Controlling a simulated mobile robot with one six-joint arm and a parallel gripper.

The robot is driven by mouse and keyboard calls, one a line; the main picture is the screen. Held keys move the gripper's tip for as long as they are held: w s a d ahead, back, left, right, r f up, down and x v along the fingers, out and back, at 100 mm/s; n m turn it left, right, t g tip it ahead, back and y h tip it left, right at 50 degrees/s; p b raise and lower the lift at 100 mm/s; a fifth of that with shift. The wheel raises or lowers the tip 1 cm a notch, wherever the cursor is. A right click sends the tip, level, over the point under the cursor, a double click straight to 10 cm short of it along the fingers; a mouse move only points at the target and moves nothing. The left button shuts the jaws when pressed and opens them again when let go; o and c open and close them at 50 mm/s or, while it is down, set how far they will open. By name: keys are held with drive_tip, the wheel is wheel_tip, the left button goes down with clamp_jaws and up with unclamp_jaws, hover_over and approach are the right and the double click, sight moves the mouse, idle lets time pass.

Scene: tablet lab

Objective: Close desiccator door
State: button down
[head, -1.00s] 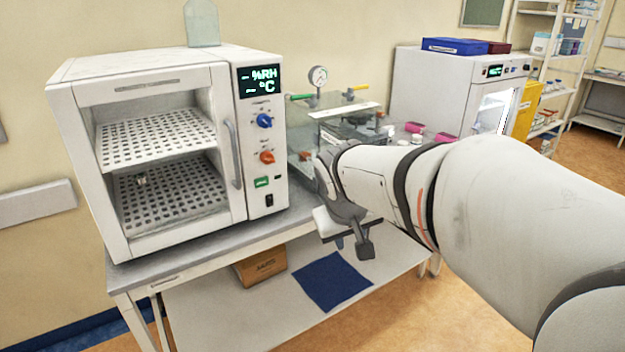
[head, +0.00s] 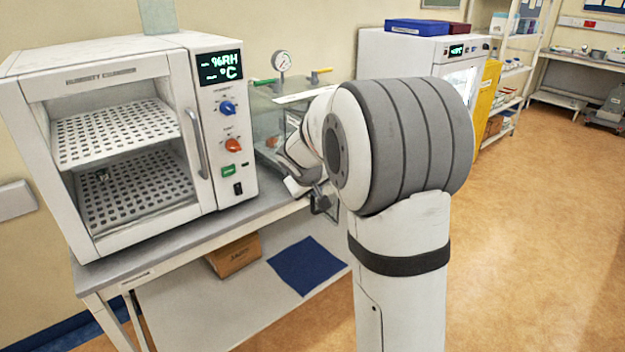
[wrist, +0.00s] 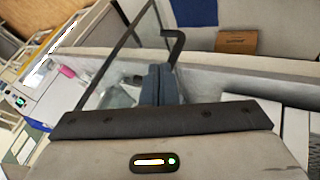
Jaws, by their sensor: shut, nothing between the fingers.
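The desiccator (head: 265,128) is a clear box with a gauge on top, on the bench right of the humidity chamber; my arm hides much of it. In the wrist view, a clear panel with a dark frame (wrist: 122,48) and a black hooked handle (wrist: 174,42) appears to be its door, swung out from the box. My gripper (head: 318,203) is at the bench's front edge, beside the desiccator. In the wrist view its two fingers (wrist: 157,72) are together and empty, close to the handle; I cannot tell whether they touch.
The humidity chamber (head: 120,140) stands left on the bench (head: 175,238). A cardboard box (head: 234,254) and blue mat (head: 305,265) lie on the lower shelf. A white cabinet (head: 400,60) stands behind my arm. Floor at right is clear.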

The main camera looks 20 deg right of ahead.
drive_tip(key=d, duration=0.2)
drive_tip(key=w+d+p, duration=0.1)
drive_tip(key=d, duration=0.1)
drive_tip(key=shift+p, duration=0.3)
